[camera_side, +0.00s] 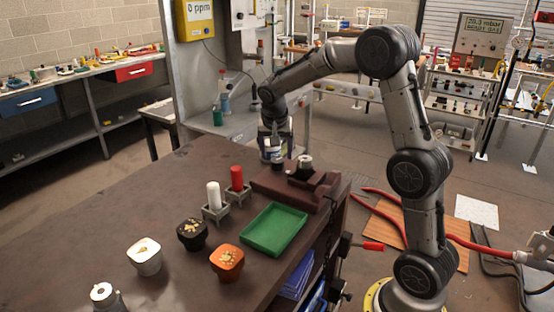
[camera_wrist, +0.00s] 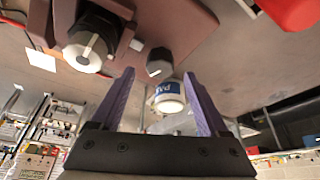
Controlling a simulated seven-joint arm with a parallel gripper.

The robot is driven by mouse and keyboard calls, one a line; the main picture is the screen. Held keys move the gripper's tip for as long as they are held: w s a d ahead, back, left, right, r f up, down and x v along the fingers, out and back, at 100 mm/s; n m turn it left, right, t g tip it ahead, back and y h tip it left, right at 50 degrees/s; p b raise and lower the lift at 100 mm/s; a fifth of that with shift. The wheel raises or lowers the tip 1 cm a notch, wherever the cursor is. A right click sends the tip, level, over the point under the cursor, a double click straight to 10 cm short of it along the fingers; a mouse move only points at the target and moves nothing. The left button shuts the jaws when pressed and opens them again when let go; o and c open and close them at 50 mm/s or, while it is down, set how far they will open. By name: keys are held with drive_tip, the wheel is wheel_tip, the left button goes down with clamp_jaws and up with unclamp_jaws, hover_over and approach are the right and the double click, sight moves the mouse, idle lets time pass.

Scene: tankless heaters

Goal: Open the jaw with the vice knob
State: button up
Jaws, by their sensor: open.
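The brown vice (camera_side: 325,192) sits at the back right corner of the table. A dark round piece with a pale top (camera_side: 304,173) is between its jaw blocks; it also shows in the wrist view (camera_wrist: 88,52). A small dark knob with a white pointer line (camera_wrist: 158,63) stands beside it on the brown base, and it shows in the side view (camera_side: 277,160). My gripper (camera_side: 276,150) is above this knob, also in the wrist view (camera_wrist: 159,74). Its purple fingers are apart and empty, one on each side of the knob. Contact cannot be told.
A white and blue jar (camera_wrist: 168,96) stands just beyond the knob. A green tray (camera_side: 274,230), a white cylinder (camera_side: 214,195) and a red cylinder (camera_side: 237,179) in holders are near the vice. White (camera_side: 145,256), black (camera_side: 192,234) and orange (camera_side: 227,262) cups stand nearer.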

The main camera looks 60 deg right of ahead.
sight(277, 160)
drive_tip(key=shift+x, duration=1.85)
clamp_jaws()
